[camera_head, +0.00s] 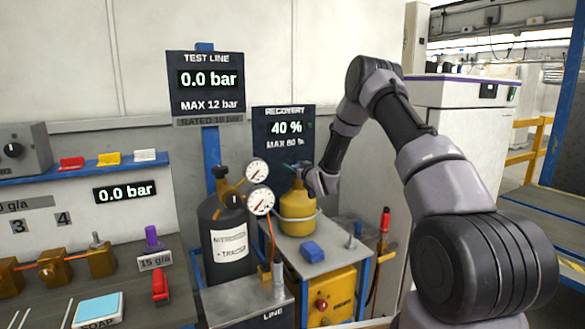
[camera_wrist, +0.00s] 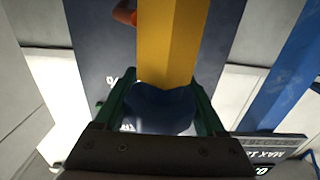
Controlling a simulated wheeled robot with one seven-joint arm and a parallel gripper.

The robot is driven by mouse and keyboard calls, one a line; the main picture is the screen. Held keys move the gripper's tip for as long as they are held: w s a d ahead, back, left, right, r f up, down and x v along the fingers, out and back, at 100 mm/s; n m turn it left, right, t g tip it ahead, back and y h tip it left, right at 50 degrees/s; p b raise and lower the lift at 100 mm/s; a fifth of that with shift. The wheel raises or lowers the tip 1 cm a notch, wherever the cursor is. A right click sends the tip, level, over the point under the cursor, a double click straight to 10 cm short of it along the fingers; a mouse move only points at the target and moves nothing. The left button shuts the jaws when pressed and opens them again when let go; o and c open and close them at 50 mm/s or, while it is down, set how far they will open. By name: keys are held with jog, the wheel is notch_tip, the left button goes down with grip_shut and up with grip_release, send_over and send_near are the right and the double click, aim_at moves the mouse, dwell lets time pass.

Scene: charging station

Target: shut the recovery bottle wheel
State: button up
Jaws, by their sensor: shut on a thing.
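The recovery bottle (camera_head: 297,210) is yellow and stands upright on the small grey cart, under the recovery sign. My gripper (camera_head: 293,168) is at its top, reaching in from the right. In the wrist view my gripper (camera_wrist: 160,112) has a green finger on each side of a dark blue wheel (camera_wrist: 158,108) and is shut on it. A yellow part of the bottle (camera_wrist: 172,45) runs up from the wheel in that view.
The recovery sign (camera_head: 283,150) reads 40 %, close behind the bottle. A dark nitrogen cylinder (camera_head: 212,262) with two gauges (camera_head: 259,186) stands just left. A blue block (camera_head: 313,252) lies on the cart (camera_head: 345,249) in front. A workbench (camera_head: 130,285) with fittings is at left.

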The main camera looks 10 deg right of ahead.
jog(key=m+h, duration=0.1)
jog(key=h, duration=0.1)
jog(key=m+h, duration=0.2)
jog(key=h, duration=0.1)
jog(key=shift+d+m+t+h, duration=0.3)
jog(key=shift+d+t, duration=0.1)
jog(key=m+h, duration=0.1)
jog(key=h, duration=0.1)
jog(key=d+m+g+h, duration=0.1)
jog(key=m+h, duration=0.1)
jog(key=h, duration=0.1)
jog(key=shift+m, duration=0.3)
jog(key=shift+s+d+r+m+g+h, duration=0.1)
jog(key=shift+s+d+m+g+h, duration=0.2)
jog(key=shift+m+g+h, duration=1.15)
jog(key=shift+s+d+m+g+h, duration=0.15)
jog(key=shift+d+m+g+h, duration=0.3)
jog(key=shift+m+g+h, duration=0.95)
jog(key=shift+s+d+r+m+g+h, duration=0.1)
jog(key=shift+s+d+m+g+h, duration=0.2)
jog(key=shift+m+g+h, duration=1.1)
jog(key=shift+d+n+t+h, duration=0.1)
jog(key=shift+n+t+h, duration=0.25)
jog(key=shift+t+h, duration=0.25)
jog(key=o, duration=1.3)
jog(key=shift+f, duration=0.1)
notch_tip(320, 180, up, 10)
